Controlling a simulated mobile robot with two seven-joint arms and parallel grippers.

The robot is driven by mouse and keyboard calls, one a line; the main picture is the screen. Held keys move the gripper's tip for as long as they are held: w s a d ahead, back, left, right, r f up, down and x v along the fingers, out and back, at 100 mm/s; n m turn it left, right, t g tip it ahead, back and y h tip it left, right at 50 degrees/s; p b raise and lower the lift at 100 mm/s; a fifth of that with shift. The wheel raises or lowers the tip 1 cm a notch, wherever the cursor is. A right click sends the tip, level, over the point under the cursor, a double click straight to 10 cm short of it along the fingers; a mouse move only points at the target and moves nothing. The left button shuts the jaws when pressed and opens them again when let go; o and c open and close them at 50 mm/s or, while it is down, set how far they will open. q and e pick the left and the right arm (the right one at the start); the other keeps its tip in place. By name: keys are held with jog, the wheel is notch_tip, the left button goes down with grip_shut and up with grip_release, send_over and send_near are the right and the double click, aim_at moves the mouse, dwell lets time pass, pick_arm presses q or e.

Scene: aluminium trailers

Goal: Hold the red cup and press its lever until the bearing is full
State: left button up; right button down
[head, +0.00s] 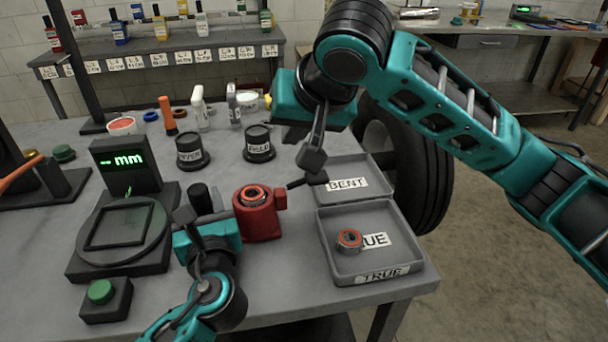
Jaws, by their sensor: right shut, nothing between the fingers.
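The red cup (260,223) stands on the grey bench with a ring-shaped bearing (252,195) in its top. A dark lever (305,183) sticks out from the cup's right side toward the BENT tray. My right gripper (312,157) is shut and empty, fingers pointing down just above the lever's outer end. I cannot tell whether they touch it. My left gripper (192,213) is low at the cup's left side, by a black upright cylinder (200,199). Its fingers are partly hidden, so its grip on the cup or cylinder is unclear.
The BENT tray (375,168) and TRUE tray (331,262) lie to the right; another bearing (349,240) is in the TRUE tray. A gauge (124,168) reading "-- mm" and a green button (101,291) stand left. Two labelled black pots (191,152) stand behind.

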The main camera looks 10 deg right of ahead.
pick_arm(q)
jog(key=o, duration=1.3)
jog(key=shift+s, duration=0.1)
